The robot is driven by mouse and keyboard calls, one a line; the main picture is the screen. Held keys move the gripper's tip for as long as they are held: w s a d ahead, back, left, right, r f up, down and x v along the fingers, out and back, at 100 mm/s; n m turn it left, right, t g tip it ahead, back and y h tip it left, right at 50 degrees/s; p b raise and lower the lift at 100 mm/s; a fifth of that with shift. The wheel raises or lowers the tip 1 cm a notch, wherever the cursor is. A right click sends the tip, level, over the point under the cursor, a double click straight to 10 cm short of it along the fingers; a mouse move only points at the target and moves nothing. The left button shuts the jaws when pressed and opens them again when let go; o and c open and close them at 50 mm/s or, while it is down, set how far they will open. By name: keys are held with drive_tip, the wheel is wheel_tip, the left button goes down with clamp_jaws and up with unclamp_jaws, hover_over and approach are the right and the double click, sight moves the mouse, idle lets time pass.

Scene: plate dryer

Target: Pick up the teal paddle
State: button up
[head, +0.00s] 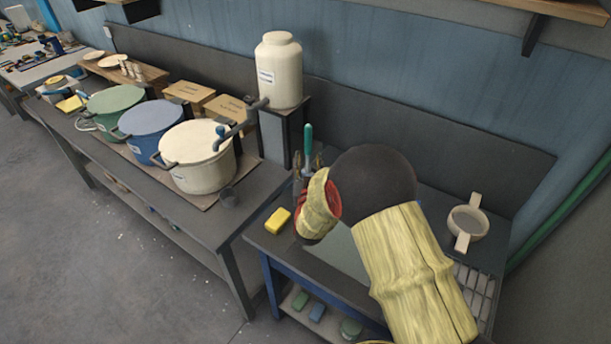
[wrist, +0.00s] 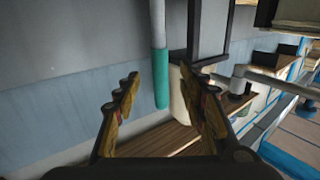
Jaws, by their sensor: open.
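The teal paddle (head: 308,140) stands upright in the head view, its teal end uppermost, near the wall beside the white jar. In the wrist view its teal handle (wrist: 161,80) and grey shaft run vertically between my two fingers. My gripper (head: 308,161) is open, with one finger on each side of the paddle in the picture; it also shows in the wrist view (wrist: 160,78). Gaps show on both sides of the handle, and I cannot tell how deep it sits between the fingers. My arm hides the paddle's lower part in the head view.
A white jar (head: 279,72) with a grey tap stands left of the paddle. Green (head: 115,112), blue (head: 151,128) and cream (head: 197,157) buckets line the left bench. A yellow sponge (head: 278,220) lies near my gripper. A sieve (head: 467,223) sits at right.

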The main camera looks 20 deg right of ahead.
sight(308, 146)
drive_tip(key=shift+w+d+r, duration=0.1)
drive_tip(key=shift+w+r, duration=0.1)
drive_tip(key=shift+r, duration=0.1)
drive_tip(key=x, duration=0.2)
drive_tip(key=shift+w+d, duration=0.15)
drive_tip(key=shift+w, duration=0.1)
drive_tip(key=x, duration=0.2)
drive_tip(key=b+x, duration=0.1)
drive_tip(key=x, duration=0.1)
drive_tip(key=shift+w+r, duration=0.25)
drive_tip(key=shift+w, duration=0.15)
drive_tip(key=shift+c, duration=1.2)
drive_tip(key=c, duration=0.8)
clamp_jaws()
